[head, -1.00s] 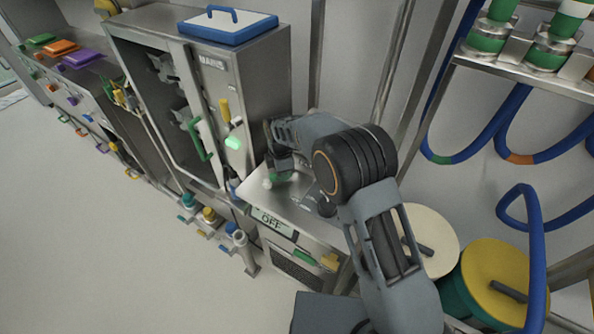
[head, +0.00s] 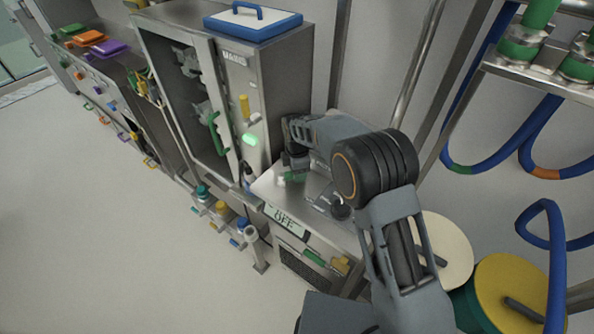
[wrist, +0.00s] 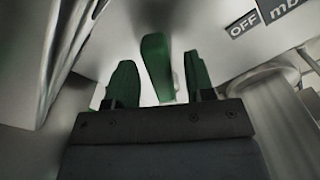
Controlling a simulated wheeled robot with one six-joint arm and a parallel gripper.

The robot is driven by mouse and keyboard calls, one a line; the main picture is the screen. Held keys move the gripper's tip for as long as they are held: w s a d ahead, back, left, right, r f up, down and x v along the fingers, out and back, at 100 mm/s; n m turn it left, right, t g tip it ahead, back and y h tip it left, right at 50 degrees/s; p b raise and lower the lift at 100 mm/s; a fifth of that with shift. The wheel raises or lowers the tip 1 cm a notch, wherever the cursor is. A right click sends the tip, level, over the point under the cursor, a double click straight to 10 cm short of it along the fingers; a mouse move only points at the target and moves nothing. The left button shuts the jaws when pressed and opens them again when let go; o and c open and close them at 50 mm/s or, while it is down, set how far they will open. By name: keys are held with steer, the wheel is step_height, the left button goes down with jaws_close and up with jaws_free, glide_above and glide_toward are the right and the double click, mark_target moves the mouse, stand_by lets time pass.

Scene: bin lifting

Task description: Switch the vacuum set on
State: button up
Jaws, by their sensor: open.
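The vacuum set is a steel cabinet (head: 320,222) whose small display (head: 286,219) reads OFF in the head view. A green lever (wrist: 154,58) shows in the wrist view, close to a plate (wrist: 245,22) printed OFF. My gripper (wrist: 159,64) is open, with one green finger to each side of the lever. I see gaps on both sides of it, so the fingers do not appear shut on it. In the head view my gripper is mostly hidden by my wrist, above the cabinet top. A small green part with a pale tip (head: 291,178) shows below it.
A tall steel cabinet (head: 275,95) marked MAINS stands just left, with a blue-rimmed case (head: 252,22) on top. Blue hoses (head: 478,140) hang at the right. Cream and yellow drums (head: 515,295) stand at the lower right. The floor at the left is clear.

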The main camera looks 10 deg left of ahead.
steer(key=shift+r, duration=0.15)
step_height(320, 180, up, 14)
steer(key=b, duration=0.1)
steer(key=shift+f, duration=0.2)
steer(key=shift+d, duration=0.1)
stand_by(0.3)
